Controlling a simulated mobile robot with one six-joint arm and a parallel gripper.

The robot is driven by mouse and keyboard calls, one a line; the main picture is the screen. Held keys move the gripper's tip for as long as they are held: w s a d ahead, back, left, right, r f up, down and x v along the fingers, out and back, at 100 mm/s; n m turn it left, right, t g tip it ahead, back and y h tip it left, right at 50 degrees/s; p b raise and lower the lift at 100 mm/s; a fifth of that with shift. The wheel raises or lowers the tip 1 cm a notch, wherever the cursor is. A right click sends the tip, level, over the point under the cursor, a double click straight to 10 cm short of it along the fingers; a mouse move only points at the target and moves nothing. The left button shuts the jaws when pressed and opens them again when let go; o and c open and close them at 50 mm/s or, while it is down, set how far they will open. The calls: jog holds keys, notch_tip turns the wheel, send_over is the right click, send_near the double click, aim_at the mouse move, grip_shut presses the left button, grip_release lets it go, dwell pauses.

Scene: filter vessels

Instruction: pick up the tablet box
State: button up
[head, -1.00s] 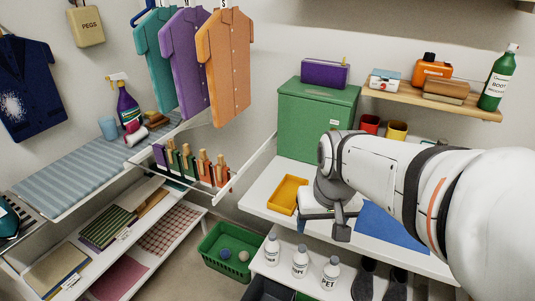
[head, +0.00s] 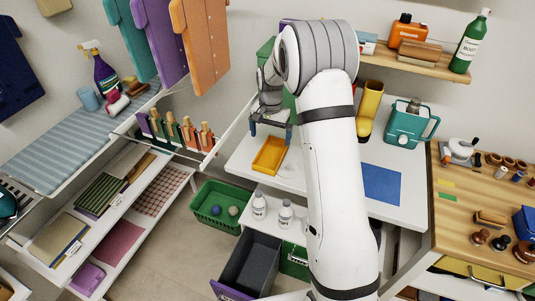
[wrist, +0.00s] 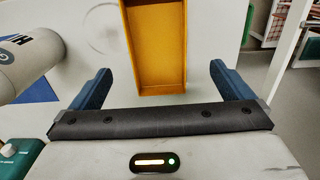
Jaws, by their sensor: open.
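No box is clearly marked as the tablet box in these views. A small white and blue box (head: 367,43) stands on the wall shelf at the upper right, partly hidden by my arm; I cannot tell whether it is the tablet box. My gripper (head: 270,128) is open and empty above the white counter, by the back end of an orange-yellow tray (head: 268,157). In the wrist view the tray (wrist: 181,60) shows beyond and between the two blue fingers of my gripper (wrist: 161,72), and its visible inside is empty.
The wall shelf (head: 420,67) also holds an orange container and a green bottle (head: 470,42). A teal canister (head: 408,128) and yellow boot-shaped item (head: 370,108) stand right of my arm. Below are a green basket (head: 222,206) and an open grey drawer (head: 248,262).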

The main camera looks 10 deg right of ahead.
aim_at(271, 157)
jog(key=f, duration=0.2)
jog(key=f+p, duration=0.1)
jog(key=f, duration=0.2)
jog(key=f+p, duration=0.1)
jog(key=f, duration=0.1)
jog(key=shift+w+d+f, duration=0.15)
jog(key=shift+d+f, duration=0.05)
jog(key=shift+d, duration=0.05)
jog(key=shift+c, duration=0.6)
jog(key=c, duration=0.9)
